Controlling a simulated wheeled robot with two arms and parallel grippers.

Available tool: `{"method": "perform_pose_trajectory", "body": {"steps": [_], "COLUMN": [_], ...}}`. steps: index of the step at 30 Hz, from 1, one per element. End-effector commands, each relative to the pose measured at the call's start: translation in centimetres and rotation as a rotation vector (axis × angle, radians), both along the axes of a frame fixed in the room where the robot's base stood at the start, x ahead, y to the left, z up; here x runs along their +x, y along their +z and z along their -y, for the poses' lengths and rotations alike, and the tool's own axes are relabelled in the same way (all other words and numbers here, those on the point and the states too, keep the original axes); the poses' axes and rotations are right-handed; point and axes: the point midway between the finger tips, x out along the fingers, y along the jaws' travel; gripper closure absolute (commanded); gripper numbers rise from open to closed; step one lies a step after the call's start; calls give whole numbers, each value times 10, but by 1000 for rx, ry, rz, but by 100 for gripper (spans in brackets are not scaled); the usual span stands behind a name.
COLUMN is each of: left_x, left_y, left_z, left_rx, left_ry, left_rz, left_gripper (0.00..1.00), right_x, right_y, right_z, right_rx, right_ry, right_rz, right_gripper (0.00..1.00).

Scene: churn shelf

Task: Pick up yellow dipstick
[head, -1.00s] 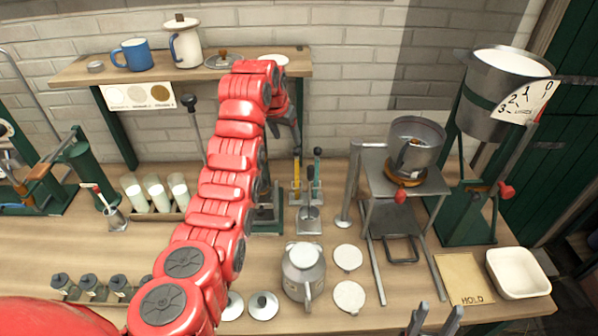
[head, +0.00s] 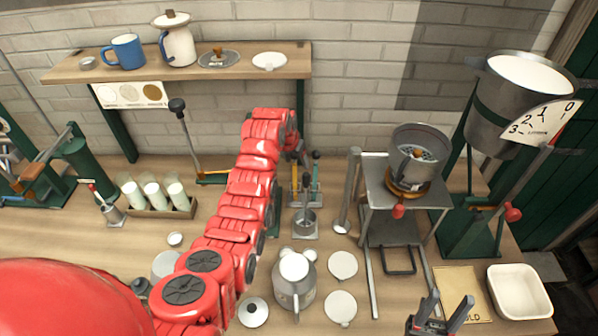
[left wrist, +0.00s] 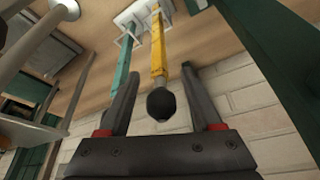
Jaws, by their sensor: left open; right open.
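The yellow dipstick (head: 294,184) stands in a small rack at the back middle of the bench, beside a green-handled dipstick (head: 316,172). In the left wrist view the yellow dipstick (left wrist: 158,48) has a dark rounded knob, which lies between the fingers of my left gripper (left wrist: 160,78). That gripper is open, with a gap showing on both sides of the knob. In the head view my left gripper (head: 299,155) is at the dipstick's top, partly hidden by my arm. My right gripper (head: 441,306) is open and empty at the front right.
A metal can (head: 293,280) and white discs (head: 343,265) stand in front of the rack. A metal stand with a pot (head: 418,150) is to the right. A wall shelf (head: 200,68) holds a blue mug and a jug. A white tray (head: 520,290) sits at the right edge.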

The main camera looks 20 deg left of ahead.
Motion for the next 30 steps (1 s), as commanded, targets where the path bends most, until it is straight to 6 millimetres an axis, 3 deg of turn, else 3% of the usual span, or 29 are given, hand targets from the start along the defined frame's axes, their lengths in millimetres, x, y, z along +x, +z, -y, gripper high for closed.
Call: {"method": "perform_pose_trajectory", "body": {"steps": [2,13,30], "left_x": [0,0,-1], "left_y": [0,0,-2], "left_z": [0,0,0], "left_rx": [0,0,0], "left_ry": [1,0,1], "left_rz": [1,0,-4], "left_gripper": [34,99,100], "right_x": [0,0,0], "right_y": [0,0,-1], "right_z": [0,0,0], "right_rx": [0,0,0], "right_ry": [0,0,0], "right_rz": [0,0,0], "right_gripper": [50,50,50]}}
